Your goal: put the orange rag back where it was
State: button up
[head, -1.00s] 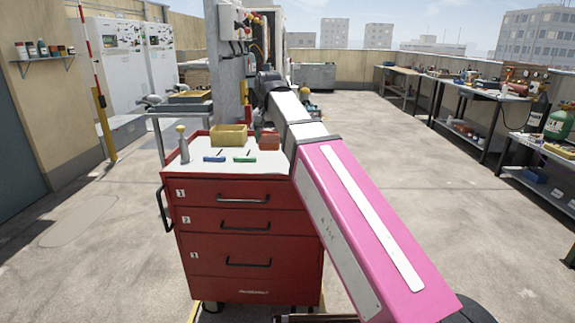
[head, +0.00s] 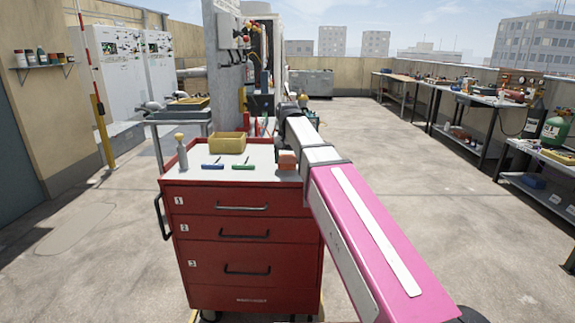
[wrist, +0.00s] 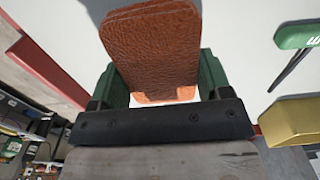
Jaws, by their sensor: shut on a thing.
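The orange rag (wrist: 155,50), a folded, leathery-looking brown-orange pad, is between the two green fingers of my gripper (wrist: 155,80) in the wrist view. The fingers are shut on its sides. In the head view the rag (head: 287,160) shows at the right side of the white top of the red tool cart (head: 245,240), partly behind my pink and white arm. My gripper is hidden there by the arm. I cannot tell whether the rag touches the cart top.
On the cart top are a yellow bin (head: 228,143), a blue-handled tool (head: 213,166), a green-handled tool (head: 243,167) and a grey bottle (head: 182,152). The front middle of the top is clear. A grey post (head: 225,70) stands behind the cart. Workbenches (head: 470,95) line the right.

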aim_at(287, 158)
jog(key=shift+f, duration=1.1)
jog(key=shift+f, duration=0.1)
jog(key=o, duration=0.9)
notch_tip(287, 158, up, 11)
jog(key=shift+r, duration=0.6)
